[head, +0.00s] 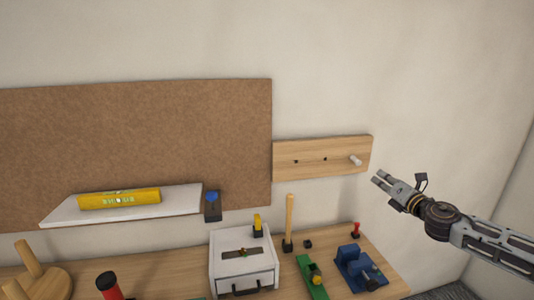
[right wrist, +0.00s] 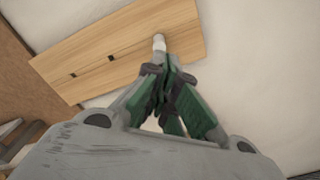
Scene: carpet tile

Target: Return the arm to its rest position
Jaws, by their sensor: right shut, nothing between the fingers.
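My right gripper (head: 381,179) is in the air in front of the wall, just right of and slightly below a wooden peg board (head: 315,157). It is shut with nothing between its fingers. In the right wrist view the closed fingers (right wrist: 163,72) point at the peg board (right wrist: 120,50), and their tips overlap the base of its pale peg (right wrist: 159,42) in the picture. In the head view the peg (head: 355,160) is apart from the fingertips. My left gripper is not in view.
A wooden workbench (head: 180,280) runs below, with a white box (head: 243,262), an upright hammer (head: 289,222), a green tool (head: 311,278) and a blue vise-like tool (head: 358,268). A white shelf (head: 180,205) holds a yellow level (head: 120,198). The wall area above the arm is clear.

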